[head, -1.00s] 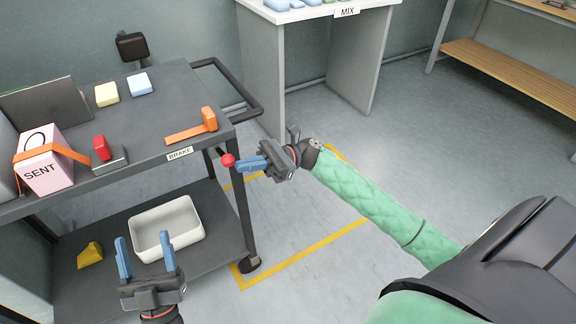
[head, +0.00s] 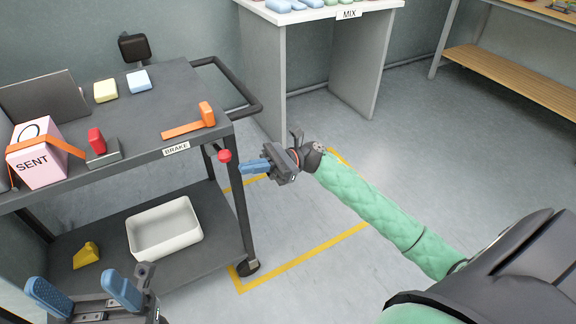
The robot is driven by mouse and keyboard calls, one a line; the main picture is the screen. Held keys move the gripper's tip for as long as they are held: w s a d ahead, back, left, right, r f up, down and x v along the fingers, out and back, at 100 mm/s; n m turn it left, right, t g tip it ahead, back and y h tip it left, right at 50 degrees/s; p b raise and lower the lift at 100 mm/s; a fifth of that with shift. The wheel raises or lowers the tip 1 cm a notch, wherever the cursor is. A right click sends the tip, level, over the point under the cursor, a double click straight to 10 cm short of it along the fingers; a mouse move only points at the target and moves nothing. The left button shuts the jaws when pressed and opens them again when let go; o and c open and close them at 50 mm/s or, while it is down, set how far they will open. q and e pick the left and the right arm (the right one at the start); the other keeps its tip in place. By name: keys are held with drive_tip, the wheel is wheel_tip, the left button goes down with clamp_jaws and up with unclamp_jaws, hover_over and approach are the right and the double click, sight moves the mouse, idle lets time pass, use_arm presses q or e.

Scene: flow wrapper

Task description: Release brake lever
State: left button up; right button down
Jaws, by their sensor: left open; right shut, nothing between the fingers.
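The brake lever's red ball knob (head: 225,155) sticks out at the right end of the grey cart, below the top shelf and to the right of the BRAKE label (head: 176,148). Its stem is mostly hidden. My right gripper (head: 242,167) is shut and empty, its blue fingers pointing left at the knob, with a small gap between them. My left gripper (head: 84,292) is open and empty at the lower left, in front of the cart's lower shelf.
The cart top (head: 140,120) holds an orange handle (head: 206,114), a pink SENT box (head: 38,158), a red-topped block (head: 97,140), and yellow and blue blocks. A white bin (head: 164,228) and a yellow wedge (head: 86,256) lie on the lower shelf. The floor to the right is clear.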

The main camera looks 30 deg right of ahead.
drive_tip(key=v, duration=1)
drive_tip(key=shift+s, duration=0.15)
